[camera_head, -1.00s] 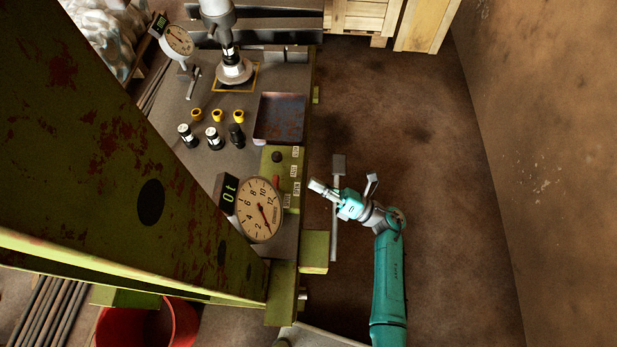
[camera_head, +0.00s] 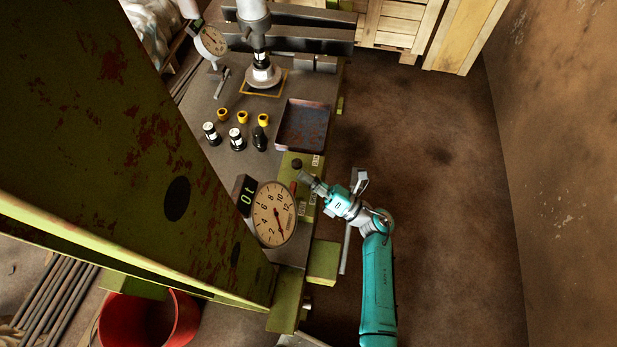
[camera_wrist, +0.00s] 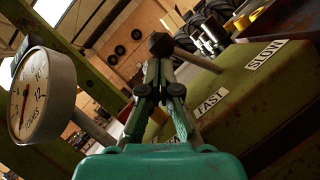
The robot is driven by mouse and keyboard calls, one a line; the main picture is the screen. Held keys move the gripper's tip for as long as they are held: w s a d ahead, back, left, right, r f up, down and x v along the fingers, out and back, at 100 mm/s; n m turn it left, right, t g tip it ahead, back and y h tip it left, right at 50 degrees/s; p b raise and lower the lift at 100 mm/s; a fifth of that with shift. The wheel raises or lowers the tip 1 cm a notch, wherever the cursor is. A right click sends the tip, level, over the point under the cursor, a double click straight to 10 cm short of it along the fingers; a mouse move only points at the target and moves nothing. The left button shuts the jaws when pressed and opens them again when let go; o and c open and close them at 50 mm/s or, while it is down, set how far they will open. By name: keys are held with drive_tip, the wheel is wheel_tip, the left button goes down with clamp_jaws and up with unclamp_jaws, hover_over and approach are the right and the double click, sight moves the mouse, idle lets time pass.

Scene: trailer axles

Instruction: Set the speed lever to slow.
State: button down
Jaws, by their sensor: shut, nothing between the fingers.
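The speed lever is a rod with a dark knob (camera_wrist: 160,43), standing out of the green control panel (camera_head: 288,166). In the head view the knob (camera_head: 297,163) is near the panel's upper end. In the wrist view the rod's base is between the FAST label (camera_wrist: 211,101) and the SLOW label (camera_wrist: 266,54); which setting it is at I cannot tell. My gripper (camera_head: 303,177) is shut and empty at the panel's right side. In the wrist view its fingertips (camera_wrist: 158,72) are just below the knob; whether they touch it I cannot tell.
A round dial gauge (camera_head: 273,214) with a digital readout (camera_head: 245,195) stands left of my gripper. A metal tray (camera_head: 303,126) lies above the panel, with several small black and yellow parts to its left. The floor to the right is open.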

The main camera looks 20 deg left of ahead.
drive_tip(key=shift+w+a+r+m+t+h, duration=0.1)
drive_tip(key=shift+w+r+m+t+h, duration=0.1)
drive_tip(key=shift+m, duration=0.35)
drive_tip(key=shift+w+r+m+t+h, duration=0.1)
drive_tip(key=shift+r+m+h, duration=0.1)
drive_tip(key=shift+m, duration=0.35)
drive_tip(key=shift+w+r+m+t, duration=0.25)
drive_tip(key=shift+w+m+t, duration=0.1)
drive_tip(key=shift+m, duration=0.55)
drive_tip(key=m, duration=0.1)
drive_tip(key=w+m+h, duration=0.1)
drive_tip(key=shift+w+a+r+m+t+h, duration=0.15)
drive_tip(key=shift+a+r+m+t+h, duration=0.15)
drive_tip(key=shift+r+m, duration=0.1)
drive_tip(key=shift+w+a+r, duration=0.15)
drive_tip(key=shift+w, duration=0.45)
drive_tip(key=shift+w+a+r, duration=0.1)
drive_tip(key=shift+w, duration=0.45)
drive_tip(key=shift+w+r, duration=0.1)
drive_tip(key=shift+w, duration=0.05)
